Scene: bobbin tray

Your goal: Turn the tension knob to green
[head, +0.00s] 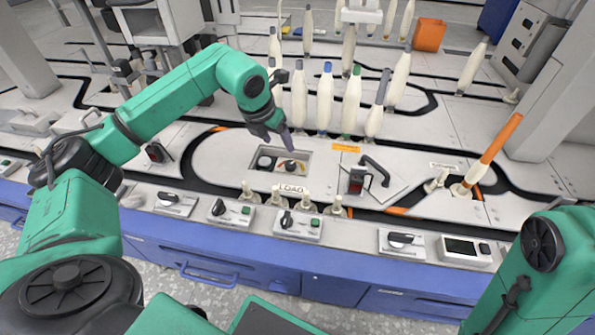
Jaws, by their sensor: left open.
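A recessed panel (263,178) is set into the machine top behind the LOAD label. It holds a dark round part (265,161) on the left and a small knob with orange and dark colouring (291,166) on the right; this right one looks like the tension knob. Its pointing direction and any green mark are too small to tell. My left gripper (289,146) reaches down from the upper left, its fingertips just above and behind the right knob. It is open and holds nothing visible; whether it touches the knob cannot be told. My right gripper is out of view.
Several bobbins (325,98) stand in rows behind the recess. Short pegs (303,197) and switch boxes (298,225) line the front edge. An orange-white bobbin (490,155) leans at the right.

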